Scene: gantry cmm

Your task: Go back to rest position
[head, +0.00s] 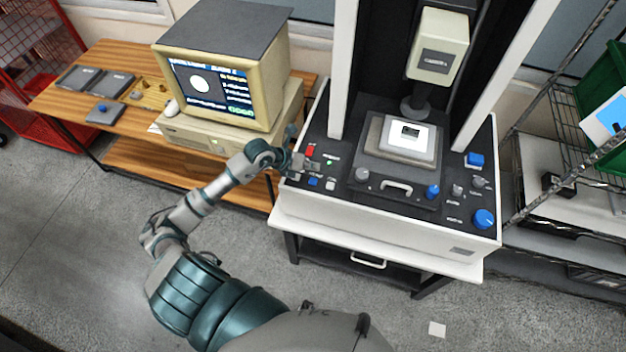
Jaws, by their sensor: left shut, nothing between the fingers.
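My left arm reaches in from the lower left. My left gripper (308,167) is shut and empty, over the left side of the black control panel (345,198) of the gantry machine. It is close to the red button (310,150) and the small blue button (313,182); I cannot tell if it touches the panel. My right gripper is not in view.
The gantry machine has a grey stage (398,150) under a cream probe head (437,45). A cream computer monitor (215,85) stands on a wooden table (125,57) at left. A wire shelf (560,100) stands at right. Grey floor (80,220) is open in front.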

